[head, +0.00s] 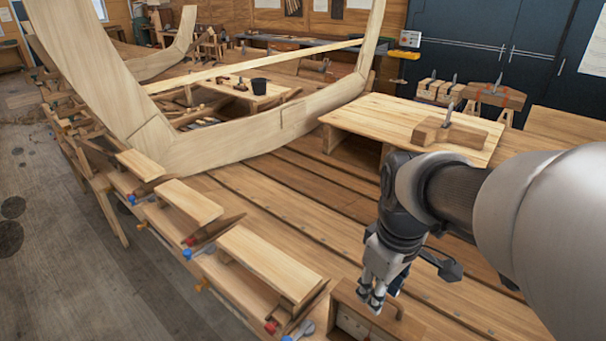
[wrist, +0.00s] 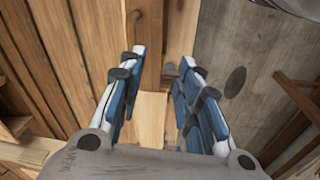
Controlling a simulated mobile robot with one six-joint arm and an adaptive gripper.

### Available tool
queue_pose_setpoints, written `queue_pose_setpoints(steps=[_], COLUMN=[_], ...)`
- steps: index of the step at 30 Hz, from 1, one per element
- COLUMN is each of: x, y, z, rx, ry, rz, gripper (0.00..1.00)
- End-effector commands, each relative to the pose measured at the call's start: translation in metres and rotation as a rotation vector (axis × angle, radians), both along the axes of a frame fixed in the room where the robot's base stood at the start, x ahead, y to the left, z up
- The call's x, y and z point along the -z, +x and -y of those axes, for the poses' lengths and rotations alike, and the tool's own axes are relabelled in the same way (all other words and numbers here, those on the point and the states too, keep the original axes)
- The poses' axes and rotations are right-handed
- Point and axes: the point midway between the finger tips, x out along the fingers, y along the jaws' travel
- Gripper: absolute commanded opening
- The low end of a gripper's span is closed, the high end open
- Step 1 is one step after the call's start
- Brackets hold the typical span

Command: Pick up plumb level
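I cannot pick out a plumb level for certain in either view. My gripper (head: 373,292) points down at the lower right of the head view, just above or beside a wooden box (head: 347,296) with a handle, cut by the bottom edge. In the wrist view my gripper (wrist: 163,56) is open, with two blue-padded fingers well apart. Between and below them shows a pale wood piece (wrist: 151,118). Nothing is held. What lies right under the gripper in the head view is partly hidden by it.
A bench (head: 365,119) at right carries a wooden block (head: 452,136) with an upright metal part. A large pale hull frame (head: 230,142) stands at left and centre. Stepped wooden blocks (head: 268,262) line the near left. Grey floor (head: 60,265) is open at far left.

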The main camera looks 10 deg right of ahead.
Motion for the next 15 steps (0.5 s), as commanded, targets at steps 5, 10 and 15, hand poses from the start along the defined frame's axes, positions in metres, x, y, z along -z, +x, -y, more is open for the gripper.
queue_pose_setpoints(steps=[5, 10, 15], x=[-0.039, -0.045, -0.032], y=[0.02, 0.029, 0.03], z=[0.026, 0.039, 0.042], rx=[-0.109, -0.174, -0.194], ry=[0.007, 0.016, 0.019], rz=[-0.076, -0.109, -0.121], gripper=[0.32, 0.32, 0.32])
